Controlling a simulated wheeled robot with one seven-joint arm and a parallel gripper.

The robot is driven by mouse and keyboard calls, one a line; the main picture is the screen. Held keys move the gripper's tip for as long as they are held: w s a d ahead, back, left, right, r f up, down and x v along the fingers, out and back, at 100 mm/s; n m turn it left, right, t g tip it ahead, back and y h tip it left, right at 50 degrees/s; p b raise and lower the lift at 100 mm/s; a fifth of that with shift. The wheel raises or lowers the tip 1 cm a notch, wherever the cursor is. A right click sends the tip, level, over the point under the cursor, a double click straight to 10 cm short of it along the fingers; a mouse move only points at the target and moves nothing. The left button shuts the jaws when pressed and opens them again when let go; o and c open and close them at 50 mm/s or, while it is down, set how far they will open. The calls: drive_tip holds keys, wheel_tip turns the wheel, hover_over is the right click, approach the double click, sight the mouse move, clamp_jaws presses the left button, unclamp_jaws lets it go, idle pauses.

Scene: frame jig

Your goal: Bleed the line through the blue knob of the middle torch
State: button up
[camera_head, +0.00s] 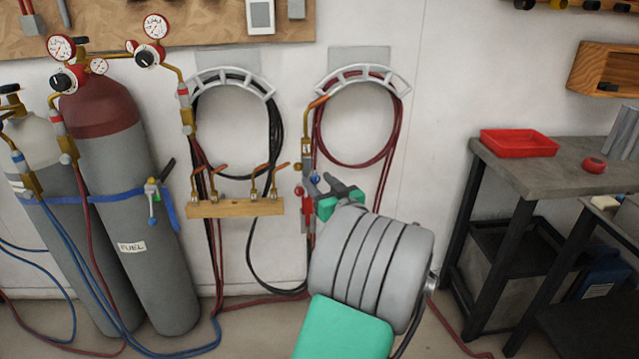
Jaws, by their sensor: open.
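A brass-necked torch (306,148) hangs upright on the wall at the lower left of the red hose coil. A small blue knob (314,178) sits on its right side and a red knob (298,191) lower on its left. I cannot tell from this view whether it is the middle torch. My gripper (324,190) is open, with its fingers at the torch's right side, close to the blue knob. I cannot tell whether a finger touches the knob. My gripper and wrist hide part of the torch's lower body and hoses.
A wooden rack (235,208) with several brass tips stands left of my gripper. Gas cylinders (125,190) with gauges are at the left. A black hose coil (272,125) and a red coil (398,125) hang on the wall. A workbench (540,175) with a red tray (518,143) is right.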

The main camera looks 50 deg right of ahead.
clamp_jaws()
idle(0.3)
drive_tip(key=shift+f+b, duration=0.2)
drive_tip(key=shift+b, duration=0.4)
drive_tip(key=n+t+b, duration=0.1)
drive_tip(key=n+b, duration=0.2)
drive_tip(key=b, duration=0.5)
drive_tip(key=n+t+b, duration=0.1)
drive_tip(key=n+b, duration=0.2)
drive_tip(key=b, duration=0.6)
drive_tip(key=n+t+b, duration=0.1)
drive_tip(key=n+b, duration=0.2)
drive_tip(key=b, duration=0.6)
drive_tip(key=shift+f+n+t+y, duration=0.3)
drive_tip(key=shift+f, duration=0.05)
drive_tip(key=shift+r, duration=0.15)
